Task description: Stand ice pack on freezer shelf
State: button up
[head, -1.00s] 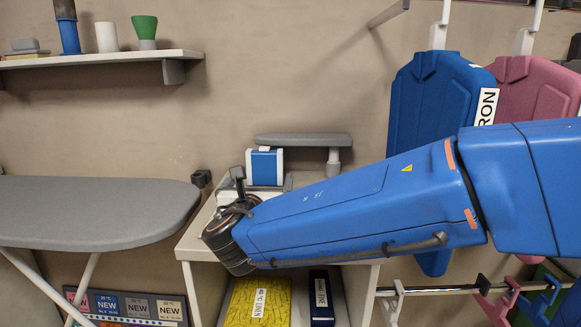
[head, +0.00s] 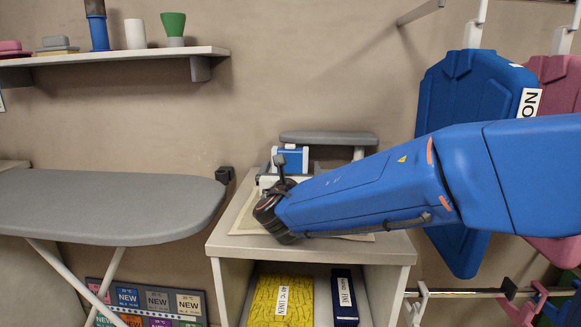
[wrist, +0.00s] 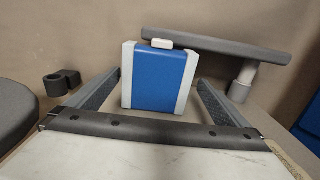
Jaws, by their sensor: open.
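A blue block with white side edges and a white cap, which may be the ice pack (head: 291,160), stands upright on the small cabinet top (head: 225,240). In the wrist view the block (wrist: 159,80) is centred between my two fingers. My gripper (head: 283,172) is open, with a visible gap on each side of the block; its fingers also show in the wrist view (wrist: 158,92). I cannot tell how far the fingertips reach along the block's sides. The block's lower part is hidden in the head view by my gripper. I see no clear freezer shelf.
A small grey padded board on a post (head: 330,138) stands close behind and right of the block. A grey ironing board (head: 110,205) is at left. A wall shelf (head: 110,58) holds cups and boxes. Yellow (head: 283,302) and dark blue (head: 344,300) items sit inside the cabinet.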

aim_at(291, 161)
jog(key=shift+w+a+f, duration=0.1)
jog(key=shift+w+f, duration=0.05)
jog(key=shift+w, duration=1.55)
jog(key=shift+w+a+f, duration=0.1)
jog(key=shift+w, duration=1.55)
jog(key=c, duration=1.5)
